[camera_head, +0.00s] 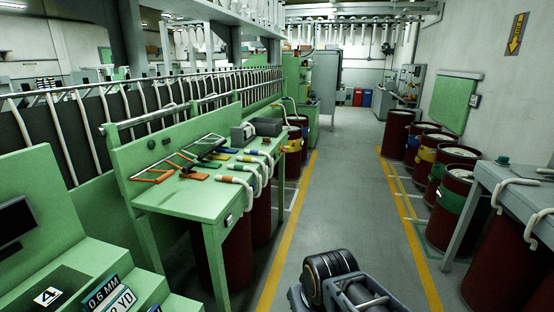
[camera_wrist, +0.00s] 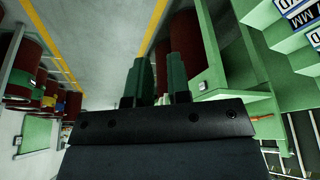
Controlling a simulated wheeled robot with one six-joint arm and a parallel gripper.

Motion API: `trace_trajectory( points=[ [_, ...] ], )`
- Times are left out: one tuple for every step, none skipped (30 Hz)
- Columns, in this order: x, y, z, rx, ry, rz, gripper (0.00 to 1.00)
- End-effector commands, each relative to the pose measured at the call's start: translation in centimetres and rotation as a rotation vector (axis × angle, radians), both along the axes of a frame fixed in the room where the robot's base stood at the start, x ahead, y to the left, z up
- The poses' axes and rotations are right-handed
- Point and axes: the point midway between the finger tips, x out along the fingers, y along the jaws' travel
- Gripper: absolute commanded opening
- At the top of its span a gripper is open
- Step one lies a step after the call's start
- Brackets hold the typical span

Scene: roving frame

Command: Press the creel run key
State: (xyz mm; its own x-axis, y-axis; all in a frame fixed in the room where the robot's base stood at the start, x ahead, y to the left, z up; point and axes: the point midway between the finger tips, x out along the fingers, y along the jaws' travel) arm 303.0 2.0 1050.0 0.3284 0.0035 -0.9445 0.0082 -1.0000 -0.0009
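I cannot make out a creel run key in either view. A green console (camera_head: 62,262) with a small dark screen (camera_head: 14,222) stands at the lower left, cut off by the frame edge. It carries a "4" label and a white-lettered sign (camera_head: 108,296). My gripper shows in the wrist view (camera_wrist: 157,82), its two dark green fingers apart with an empty gap between them. It touches nothing that I can see. In the head view part of my arm shows at the bottom centre, and the fingers are not visible.
A green bench (camera_head: 185,200) with tools and coloured handles stands left of the aisle, dark red drums beneath it. A creel rack (camera_head: 110,115) runs behind. More drums (camera_head: 455,190) and a grey table (camera_head: 510,180) line the right. The grey aisle floor (camera_head: 345,180) is clear.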

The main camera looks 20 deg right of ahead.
Motion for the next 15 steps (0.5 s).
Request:
trace_trajectory(
  points=[
    [0.0, 0.0, 0.0, 0.0, 0.0, 0.0, 0.13],
    [0.0, 0.0, 0.0, 0.0, 0.0, 0.0, 0.1],
    [0.0, 0.0, 0.0, 0.0, 0.0, 0.0, 0.06],
    [0.0, 0.0, 0.0, 0.0, 0.0, 0.0, 0.03],
    [0.0, 0.0, 0.0, 0.0, 0.0, 0.0, 0.0],
    [0.0, 0.0, 0.0, 0.0, 0.0, 0.0, 0.0],
    [0.0, 0.0, 0.0, 0.0, 0.0, 0.0, 0.0],
    [0.0, 0.0, 0.0, 0.0, 0.0, 0.0, 0.0],
    [0.0, 0.0, 0.0, 0.0, 0.0, 0.0, 0.0],
    [0.0, 0.0, 0.0, 0.0, 0.0, 0.0, 0.0],
    [0.0, 0.0, 0.0, 0.0, 0.0, 0.0, 0.0],
    [0.0, 0.0, 0.0, 0.0, 0.0, 0.0, 0.0],
    [0.0, 0.0, 0.0, 0.0, 0.0, 0.0, 0.0],
    [0.0, 0.0, 0.0, 0.0, 0.0, 0.0, 0.0],
    [0.0, 0.0, 0.0, 0.0, 0.0, 0.0, 0.0]
  ],
)
